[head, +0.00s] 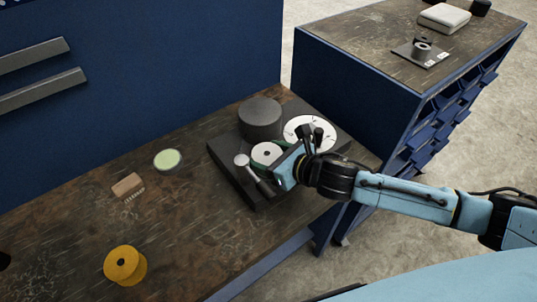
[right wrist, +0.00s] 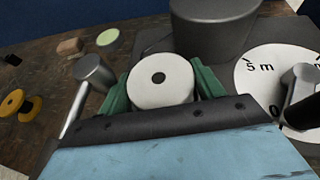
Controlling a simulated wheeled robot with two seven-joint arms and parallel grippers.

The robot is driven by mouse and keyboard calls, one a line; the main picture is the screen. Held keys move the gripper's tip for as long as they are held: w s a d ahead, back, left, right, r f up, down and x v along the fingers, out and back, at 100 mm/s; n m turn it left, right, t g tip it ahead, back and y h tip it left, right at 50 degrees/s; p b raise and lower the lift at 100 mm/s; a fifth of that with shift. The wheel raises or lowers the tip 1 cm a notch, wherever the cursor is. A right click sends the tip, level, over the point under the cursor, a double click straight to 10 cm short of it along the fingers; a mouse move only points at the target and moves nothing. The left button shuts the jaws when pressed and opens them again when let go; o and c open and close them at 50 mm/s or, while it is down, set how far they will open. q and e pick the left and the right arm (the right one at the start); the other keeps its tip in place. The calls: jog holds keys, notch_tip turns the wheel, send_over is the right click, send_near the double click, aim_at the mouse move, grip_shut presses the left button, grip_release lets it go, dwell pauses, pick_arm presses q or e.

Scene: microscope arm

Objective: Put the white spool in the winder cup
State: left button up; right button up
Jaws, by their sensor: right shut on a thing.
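The white spool (head: 267,152) has a dark centre hole. In the right wrist view the white spool (right wrist: 160,88) sits between the two green fingers of my right gripper (right wrist: 160,80), which is shut on it, hole facing up. In the head view my right gripper (head: 274,160) is over the front middle of the winder's dark base (head: 228,165). No empty cup shows; the spool and gripper cover that part of the base. I cannot tell whether the spool touches anything below it. My left gripper is not in view.
The base carries a dark drum (head: 260,118), a white dial (head: 310,131) and a metal round-headed arm (head: 242,160) close by my gripper. A yellow spool (head: 125,265), brown block (head: 127,185) and green disc (head: 168,160) lie left. A blue cabinet (head: 365,85) stands right.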

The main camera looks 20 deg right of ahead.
jog(key=shift+f, duration=0.15)
jog(key=o, duration=0.7)
jog(key=shift+o, duration=0.2)
jog(key=shift+r, duration=0.2)
jog(key=v, duration=1.2)
